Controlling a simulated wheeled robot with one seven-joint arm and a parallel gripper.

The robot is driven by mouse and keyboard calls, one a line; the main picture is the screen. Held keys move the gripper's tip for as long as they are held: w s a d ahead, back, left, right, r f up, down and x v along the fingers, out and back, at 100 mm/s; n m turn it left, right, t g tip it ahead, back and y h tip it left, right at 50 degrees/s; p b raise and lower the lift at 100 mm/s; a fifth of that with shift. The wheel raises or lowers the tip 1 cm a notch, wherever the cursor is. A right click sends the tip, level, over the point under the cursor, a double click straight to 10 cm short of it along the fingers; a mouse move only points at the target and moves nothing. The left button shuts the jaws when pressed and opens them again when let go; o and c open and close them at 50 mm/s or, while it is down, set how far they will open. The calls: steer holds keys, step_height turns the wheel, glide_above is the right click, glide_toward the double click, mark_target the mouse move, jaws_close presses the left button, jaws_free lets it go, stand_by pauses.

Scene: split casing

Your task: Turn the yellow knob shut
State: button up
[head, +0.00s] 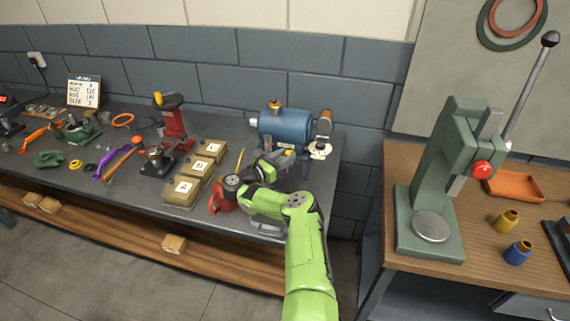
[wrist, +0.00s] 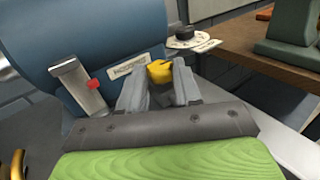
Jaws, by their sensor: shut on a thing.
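The yellow knob (wrist: 160,71) shows in the wrist view on the near side of the blue casing (wrist: 85,45), next to a small pale label plate. My gripper (wrist: 157,84) is shut on the knob, one grey finger on each side of it. The fingers hide the knob's lower part and its base. In the head view the blue casing (head: 284,130) stands at the right end of the grey bench, and my gripper (head: 283,156) is at its front. I cannot make out the knob there.
A metal lever with a red dot (wrist: 80,88) is on the casing, left of my fingers. A red can-like thing (head: 224,194) stands close by my wrist. Lettered boxes (head: 184,190) are to the left. A green press (head: 437,180) stands on the wooden table at right, past a gap.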

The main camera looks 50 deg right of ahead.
steer(key=shift+w+m+g+b, duration=0.15)
steer(key=shift+m+g+b, duration=0.45)
steer(key=shift+g+b, duration=0.25)
steer(key=shift+r+g, duration=0.15)
steer(key=shift+g, duration=0.2)
steer(key=o, duration=1)
steer(key=shift+d, duration=0.1)
steer(key=shift+o, duration=0.2)
steer(key=p+v, duration=0.1)
steer(key=v, duration=0.2)
steer(key=shift+r, duration=0.15)
steer(key=p, duration=1.3)
glide_toward(286, 154)
steer(key=v, duration=0.6)
steer(key=shift+w+a+r, duration=0.1)
steer(key=shift+w+a, duration=0.1)
steer(key=shift+a, duration=0.05)
